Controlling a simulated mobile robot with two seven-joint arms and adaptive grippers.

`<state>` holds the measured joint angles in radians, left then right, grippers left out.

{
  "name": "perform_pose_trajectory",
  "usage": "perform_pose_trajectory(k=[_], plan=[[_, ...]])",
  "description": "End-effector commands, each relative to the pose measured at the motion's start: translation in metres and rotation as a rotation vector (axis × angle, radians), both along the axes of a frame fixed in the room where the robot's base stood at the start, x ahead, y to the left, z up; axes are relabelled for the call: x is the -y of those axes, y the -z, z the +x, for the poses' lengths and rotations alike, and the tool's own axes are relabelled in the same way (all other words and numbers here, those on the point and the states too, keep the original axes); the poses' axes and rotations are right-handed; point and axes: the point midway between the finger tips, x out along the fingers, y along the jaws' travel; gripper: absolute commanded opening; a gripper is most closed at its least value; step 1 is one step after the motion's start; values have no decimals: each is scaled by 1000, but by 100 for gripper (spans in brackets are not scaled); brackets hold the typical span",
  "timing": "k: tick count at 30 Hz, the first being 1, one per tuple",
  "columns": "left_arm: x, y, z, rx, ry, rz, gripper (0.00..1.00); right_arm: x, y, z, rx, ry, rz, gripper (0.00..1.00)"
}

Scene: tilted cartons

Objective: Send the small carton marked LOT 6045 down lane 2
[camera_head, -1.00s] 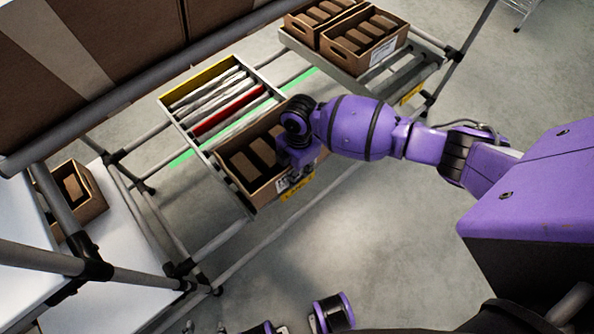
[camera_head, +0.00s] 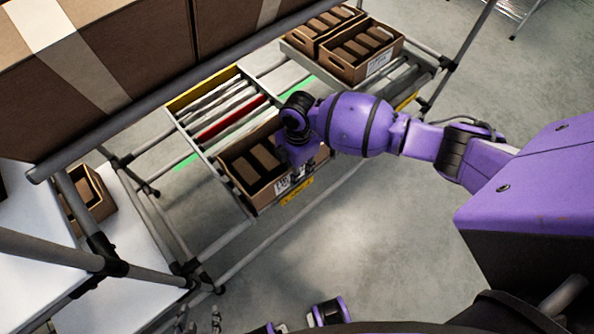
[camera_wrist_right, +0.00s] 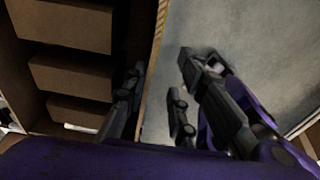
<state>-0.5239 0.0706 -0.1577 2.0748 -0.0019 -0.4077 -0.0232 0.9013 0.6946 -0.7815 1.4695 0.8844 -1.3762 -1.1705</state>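A brown open carton (camera_head: 245,181) holding several brown blocks stands tilted at the front end of a roller lane. A white label with unreadable print shows on its front, beside a yellow lane tag (camera_head: 297,192). My right gripper (camera_head: 300,168) is at its front right corner, partly hidden by my wrist. In the right wrist view the right gripper's fingers (camera_wrist_right: 160,95) are apart, one over the carton's inside and one outside, with the carton wall (camera_wrist_right: 153,60) between them. My left gripper (camera_head: 297,322) shows only partly at the bottom edge; its parts stand apart, with nothing seen between them.
Two more cartons with blocks (camera_head: 362,45) stand on the rack's far right. Another carton (camera_head: 92,197) sits on a white shelf at left. Large taped boxes (camera_head: 100,60) and a grey rail overhang the upper left. Bare rollers lie behind the tilted carton.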

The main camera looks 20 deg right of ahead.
Motion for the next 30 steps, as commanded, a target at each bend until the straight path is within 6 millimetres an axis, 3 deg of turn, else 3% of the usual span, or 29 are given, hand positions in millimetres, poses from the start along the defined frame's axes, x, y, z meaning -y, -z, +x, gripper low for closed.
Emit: perform_pose_trajectory(k=[8, 13, 23, 26, 30], plan=[[0, -4, 2, 6, 0, 0, 40, 0, -4, -1, -2, 0, 0, 25], [0, -4, 2, 4, 0, 0, 40, 0, -4, -1, -1, 0, 1, 46], [1, -4, 1, 3, 0, -2, 40, 0, -5, 0, -1, 0, 0, 47], [1, -4, 1, 4, 1, -1, 40, 1, -13, 1, 0, 1, 0, 47], [0, -4, 2, 4, 1, -1, 40, 3, -38, 4, 4, -2, 1, 47]])
